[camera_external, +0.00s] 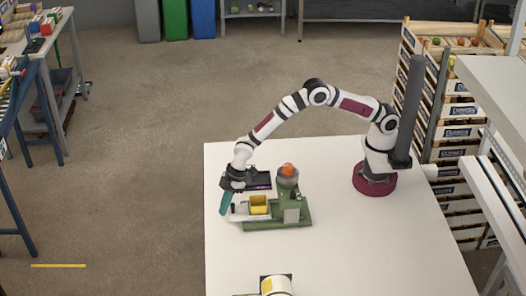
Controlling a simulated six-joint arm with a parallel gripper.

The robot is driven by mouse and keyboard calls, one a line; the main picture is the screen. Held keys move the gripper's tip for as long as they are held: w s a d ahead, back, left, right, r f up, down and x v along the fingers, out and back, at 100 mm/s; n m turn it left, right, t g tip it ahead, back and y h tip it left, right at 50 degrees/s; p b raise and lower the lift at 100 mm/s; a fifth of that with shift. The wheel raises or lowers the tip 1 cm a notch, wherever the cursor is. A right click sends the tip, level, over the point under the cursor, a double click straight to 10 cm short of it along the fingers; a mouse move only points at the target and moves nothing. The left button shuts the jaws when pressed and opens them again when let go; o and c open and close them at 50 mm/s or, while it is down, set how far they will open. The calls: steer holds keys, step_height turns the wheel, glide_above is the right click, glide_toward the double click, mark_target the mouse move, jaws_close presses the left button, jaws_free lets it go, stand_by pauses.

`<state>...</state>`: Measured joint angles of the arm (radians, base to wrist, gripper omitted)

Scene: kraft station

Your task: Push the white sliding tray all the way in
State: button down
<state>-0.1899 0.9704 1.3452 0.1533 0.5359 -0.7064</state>
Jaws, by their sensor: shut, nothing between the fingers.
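The white sliding tray (238,215) sticks out to the left from a green machine (292,213) on the white table. A yellow square cup (259,202) sits at the tray's right part, close to the machine's body. My gripper (224,223) points down at the tray's outer left end, with its teal fingers shut and empty. The fingers are beside the tray end; I cannot tell whether they touch it. A small dark part (233,208) shows at that end, partly hidden by the fingers.
An orange ball-like thing (288,169) sits in the grey hopper on top of the machine. A white and yellow object (276,285) lies at the table's front edge. The table (370,245) is clear to the right of the machine.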

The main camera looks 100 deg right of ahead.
mark_target(240, 212)
steer(key=shift+s, duration=0.15)
stand_by(0.3)
steer(key=shift+s, duration=1.35)
steer(key=shift+s, duration=1.55)
steer(key=shift+s, duration=1.35)
steer(key=shift+w, duration=0.15)
